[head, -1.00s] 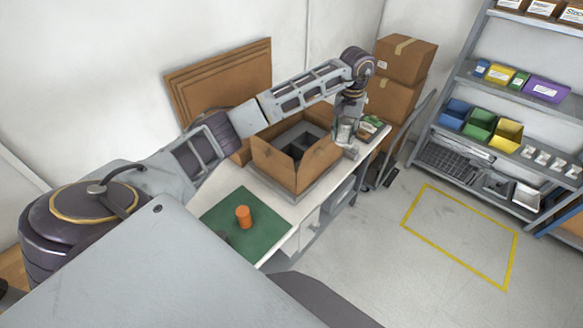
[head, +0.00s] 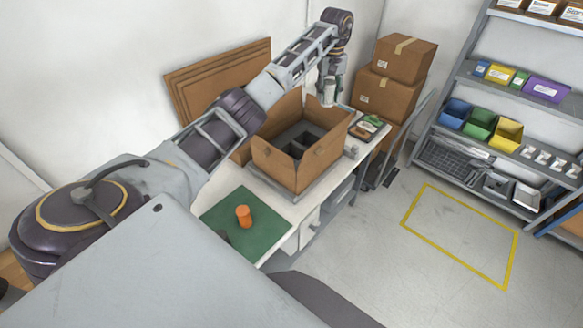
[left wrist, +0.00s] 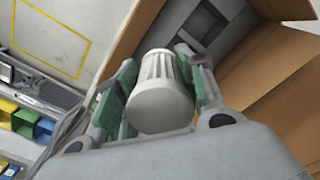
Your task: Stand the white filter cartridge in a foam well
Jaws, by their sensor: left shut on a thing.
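The white filter cartridge (left wrist: 162,92) is ribbed with a smooth rounded end and sits between the green-padded fingers of my left gripper (left wrist: 160,82). In the head view my left gripper (head: 329,92) is shut on it, raised at the far right edge of the open cardboard box (head: 288,172). Dark grey foam with wells (head: 292,143) lies inside the box; its front part is hidden by the box wall. In the left wrist view the box (left wrist: 265,65) and foam well (left wrist: 198,22) show beyond the cartridge. My right gripper is not in view.
An orange cylinder (head: 243,215) stands on a green mat (head: 262,240) in front of the box. Small items (head: 368,126) lie on the bench right of the box. Stacked cartons (head: 392,85) and a shelf of bins (head: 480,122) stand farther right.

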